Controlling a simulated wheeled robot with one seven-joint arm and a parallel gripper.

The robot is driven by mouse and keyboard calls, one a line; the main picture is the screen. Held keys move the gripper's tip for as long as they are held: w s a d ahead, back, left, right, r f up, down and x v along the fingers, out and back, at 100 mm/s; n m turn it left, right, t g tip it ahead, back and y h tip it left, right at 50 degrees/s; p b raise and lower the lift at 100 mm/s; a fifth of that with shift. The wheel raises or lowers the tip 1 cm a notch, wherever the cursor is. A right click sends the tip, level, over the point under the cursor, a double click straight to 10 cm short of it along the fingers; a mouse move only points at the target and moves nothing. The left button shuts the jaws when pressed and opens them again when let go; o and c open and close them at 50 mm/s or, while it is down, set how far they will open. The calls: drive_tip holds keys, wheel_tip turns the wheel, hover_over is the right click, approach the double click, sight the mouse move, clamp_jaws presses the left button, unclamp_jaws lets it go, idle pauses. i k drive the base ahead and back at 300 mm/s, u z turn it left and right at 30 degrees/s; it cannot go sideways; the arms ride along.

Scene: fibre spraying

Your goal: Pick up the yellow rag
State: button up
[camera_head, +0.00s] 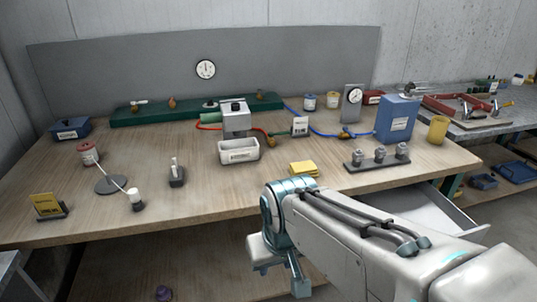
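The yellow rag (303,169) is a small, flat, folded square. It lies near the front edge of the wooden workbench, right of the centre of the head view. My gripper (281,279) hangs below my wrist, in front of the bench's front edge, lower and a little left of the rag in the picture. Its two fingers show apart with nothing seen between them. It is clear of the rag.
A white bin (239,151) stands left of the rag and a dark rack with grey fittings (378,158) stands right of it. An open white drawer (440,215) juts out below the bench's right front. The bench top (235,190) left of the rag is bare.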

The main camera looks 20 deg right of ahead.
sight(309, 167)
drive_tip(key=z, duration=0.5)
drive_tip(key=i, duration=0.85)
drive_tip(key=z, duration=0.8)
